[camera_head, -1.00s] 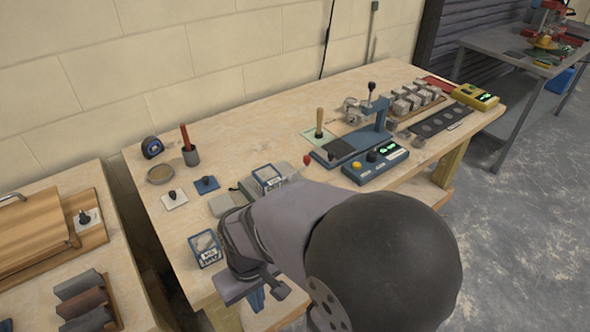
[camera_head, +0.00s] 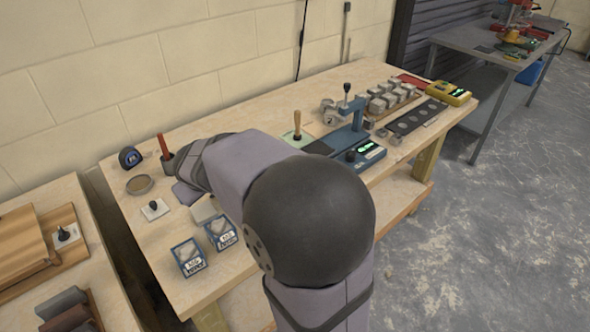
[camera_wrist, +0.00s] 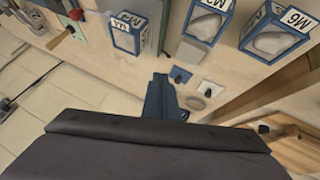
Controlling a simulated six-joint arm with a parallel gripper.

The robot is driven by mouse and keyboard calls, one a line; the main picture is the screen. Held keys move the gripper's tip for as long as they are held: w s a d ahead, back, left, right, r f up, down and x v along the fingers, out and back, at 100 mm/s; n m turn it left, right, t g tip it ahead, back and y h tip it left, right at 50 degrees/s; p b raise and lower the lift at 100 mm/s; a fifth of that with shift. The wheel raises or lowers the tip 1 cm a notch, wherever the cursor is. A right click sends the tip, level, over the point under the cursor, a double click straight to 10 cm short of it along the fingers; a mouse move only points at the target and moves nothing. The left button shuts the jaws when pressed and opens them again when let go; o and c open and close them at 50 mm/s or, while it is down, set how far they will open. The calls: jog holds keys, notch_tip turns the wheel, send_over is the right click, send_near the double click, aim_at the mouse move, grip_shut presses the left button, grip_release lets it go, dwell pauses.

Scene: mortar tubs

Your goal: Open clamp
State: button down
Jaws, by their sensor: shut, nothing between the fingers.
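In the wrist view a red knob (camera_wrist: 75,14) on a dark lever shows at the top left edge, cut off by the frame. It looks like the clamp's handle, but I cannot tell whether the clamp is open or shut. My arm hides that area in the head view. My gripper (camera_wrist: 162,82) is shut and empty over the bench, well to the right of and below the red knob in the wrist view. It is apart from the knob.
Labelled boxes (camera_head: 188,258) stand at the bench front. A blue press stand (camera_head: 350,128), a wooden-handled tool (camera_head: 297,124) and metal blocks (camera_head: 390,95) occupy the bench further right.

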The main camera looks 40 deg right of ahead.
jog(key=w+d+r+n+t, duration=0.2)
jog(key=w+d+r+t, duration=0.2)
jog(key=w+r, duration=0.65)
jog(key=s+d+f+y, duration=0.1)
jog(key=s+d+f, duration=0.2)
jog(key=d+f, duration=0.1)
jog(key=s+d+f+y+b, duration=0.1)
jog(key=s+d+f, duration=0.2)
jog(key=d+f, duration=0.2)
jog(key=s+d+f+b, duration=0.1)
jog(key=s+d+f, duration=0.3)
jog(key=f, duration=0.3)
jog(key=shift+d+f+t+y, duration=0.25)
jog(key=shift+f+t+y, duration=0.15)
jog(key=s+d+f, duration=0.1)
jog(key=s, duration=0.2)
jog(key=s+d+f+m+t, duration=0.1)
jog(key=s, duration=0.2)
jog(key=s+d+f+m+t+b, duration=0.1)
jog(key=s, duration=0.1)
jog(key=shift+s+d, duration=0.25)
jog(key=shift+s, duration=0.15)
jog(key=s+d+r+m+t+h, duration=0.1)
jog(key=s+m+t, duration=0.1)
jog(key=s, duration=0.5)
jog(key=shift+s+d+r+m+t+h+b, duration=0.2)
jog(key=shift+s+d+m+t+h+b, duration=0.1)
jog(key=shift+s+d+t+b, duration=0.15)
jog(key=shift+w+a, duration=0.1)
jog(key=shift+w, duration=0.05)
